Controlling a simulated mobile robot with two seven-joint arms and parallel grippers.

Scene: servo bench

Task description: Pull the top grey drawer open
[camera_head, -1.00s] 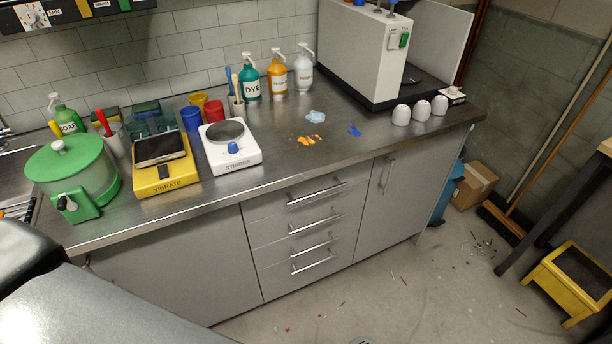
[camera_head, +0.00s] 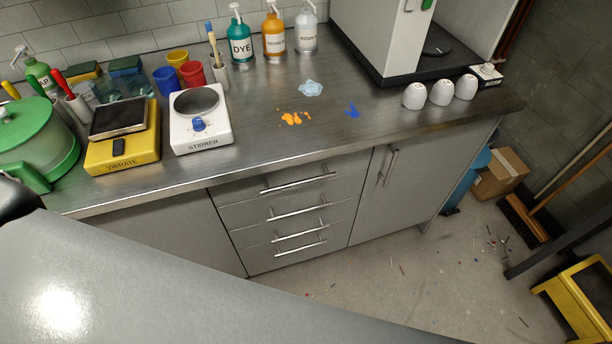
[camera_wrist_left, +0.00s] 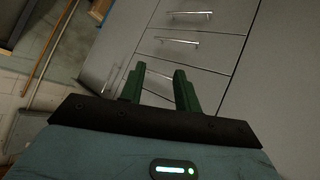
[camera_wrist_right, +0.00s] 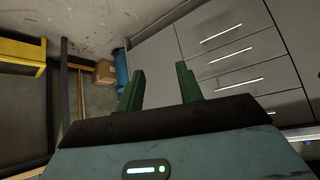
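The top grey drawer (camera_head: 273,186) is shut, just under the worktop in the head view. Its bar handle (camera_head: 298,180) runs along the front. My left gripper (camera_wrist_left: 158,78) is open and empty, pointing towards the drawer stack, apart from the handles. My right gripper (camera_wrist_right: 160,85) is open and empty, pointing towards the cabinet door beside the drawers. Neither gripper shows in the head view.
Lower drawers (camera_head: 292,222) and a cabinet door (camera_head: 400,185) are shut. The worktop (camera_head: 300,145) holds a stirrer (camera_head: 201,125), a yellow vibrate unit (camera_head: 122,155), bottles and white cups. The floor in front is mostly clear. A yellow stool (camera_head: 580,300) stands at the right.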

